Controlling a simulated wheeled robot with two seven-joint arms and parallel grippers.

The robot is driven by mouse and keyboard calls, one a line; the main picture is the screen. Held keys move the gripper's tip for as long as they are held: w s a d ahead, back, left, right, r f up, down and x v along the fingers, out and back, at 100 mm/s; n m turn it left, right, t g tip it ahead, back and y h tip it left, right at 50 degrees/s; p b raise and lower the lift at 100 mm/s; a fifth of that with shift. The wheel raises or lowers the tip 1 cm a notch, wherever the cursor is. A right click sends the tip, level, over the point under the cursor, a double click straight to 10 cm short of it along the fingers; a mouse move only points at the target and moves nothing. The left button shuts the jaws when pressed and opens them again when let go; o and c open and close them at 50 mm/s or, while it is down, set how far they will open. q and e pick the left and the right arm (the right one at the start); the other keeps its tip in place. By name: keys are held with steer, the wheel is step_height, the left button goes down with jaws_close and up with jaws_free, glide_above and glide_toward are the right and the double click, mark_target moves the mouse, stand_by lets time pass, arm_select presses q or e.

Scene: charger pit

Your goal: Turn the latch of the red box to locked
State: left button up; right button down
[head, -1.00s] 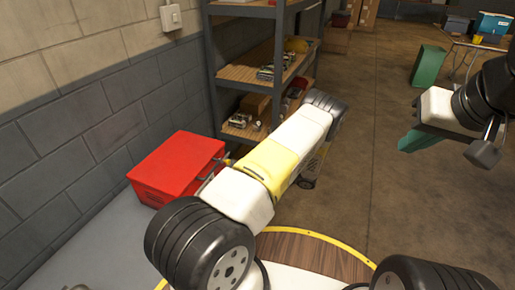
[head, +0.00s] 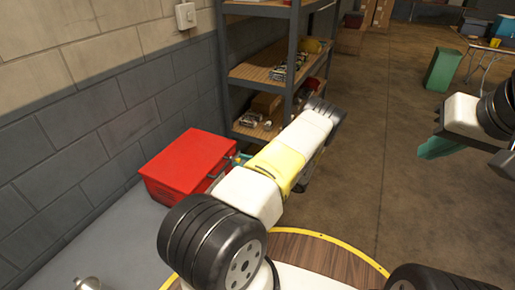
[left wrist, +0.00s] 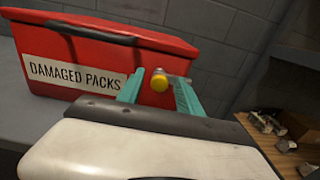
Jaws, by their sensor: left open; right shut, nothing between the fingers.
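The red box (head: 190,165) stands on a grey surface by the wall, its lid closed. In the left wrist view the box (left wrist: 120,62) shows a "DAMAGED PACKS" label (left wrist: 75,72) and a dark handle on its lid. A yellow knob (left wrist: 160,81), apparently the latch's grip, stands out near the box's right end. My left gripper (head: 240,157) is open, with its teal fingers on either side of the knob; contact cannot be told. My right gripper (head: 436,149) is shut and empty, far right of the box.
A metal shelf unit (head: 289,60) with wooden boards stands just behind the box and my left arm. The block wall (head: 90,120) is close behind the box on the left. Open floor (head: 390,115) lies to the right, with a green bin (head: 443,70) further back.

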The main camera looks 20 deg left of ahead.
arm_select(q)
steer(key=shift+c, duration=0.2)
jaws_close()
steer(key=shift+n, duration=0.3)
steer(key=n, duration=1.2)
steer(key=shift+n, duration=0.4)
steer(key=shift+s+f+n, duration=0.1)
steer(key=shift+f+n, duration=0.05)
steer(key=shift+n, duration=2.05)
